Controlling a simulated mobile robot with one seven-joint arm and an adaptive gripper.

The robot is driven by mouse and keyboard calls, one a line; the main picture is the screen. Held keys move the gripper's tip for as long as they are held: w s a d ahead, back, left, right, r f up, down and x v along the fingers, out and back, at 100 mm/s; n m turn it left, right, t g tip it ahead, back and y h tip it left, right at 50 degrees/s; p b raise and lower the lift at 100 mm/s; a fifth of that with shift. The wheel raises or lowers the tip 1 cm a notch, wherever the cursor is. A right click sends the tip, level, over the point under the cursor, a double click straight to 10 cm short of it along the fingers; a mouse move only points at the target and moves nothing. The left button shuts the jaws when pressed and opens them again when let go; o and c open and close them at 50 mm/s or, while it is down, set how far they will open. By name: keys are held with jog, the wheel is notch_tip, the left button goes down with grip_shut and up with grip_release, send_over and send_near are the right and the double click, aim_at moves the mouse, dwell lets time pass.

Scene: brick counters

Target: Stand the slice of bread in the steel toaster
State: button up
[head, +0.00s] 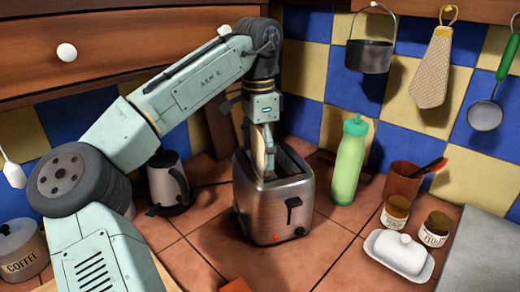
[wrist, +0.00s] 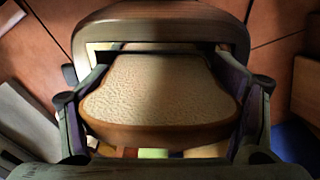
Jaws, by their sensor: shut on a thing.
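The steel toaster (head: 275,212) stands upright on the tiled counter, with its lever on the front and a small red light low down. My gripper (head: 264,150) is above its slots, pointing down and shut on the slice of bread (head: 259,152). The slice is upright, seen nearly edge-on, at the left-hand slot. Its lower edge is hidden, so I cannot tell how deep it sits. In the wrist view the slice (wrist: 160,88) shows its pale face and brown crust between my gripper's two fingers (wrist: 165,125).
A brown cup (head: 402,182), small jars (head: 396,212) and a white butter dish (head: 399,253) are farther right. A pot (head: 369,56) hangs on the wall behind.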

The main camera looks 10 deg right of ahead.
aim_at(260, 128)
jog(key=shift+f+b, duration=0.6)
jog(key=shift+f, duration=0.2)
jog(key=shift+s+a+f, duration=0.1)
jog(key=shift+s+f, duration=0.15)
jog(key=shift+f, duration=0.75)
jog(key=shift+c, duration=0.6)
jog(key=shift+o, duration=0.8)
jog(key=shift+f, duration=0.1)
jog(key=o, duration=1.4)
jog(key=shift+c, duration=0.2)
jog(key=shift+w+r, duration=0.1)
jog(key=shift+r, duration=4.1)
jog(key=shift+f, duration=0.1)
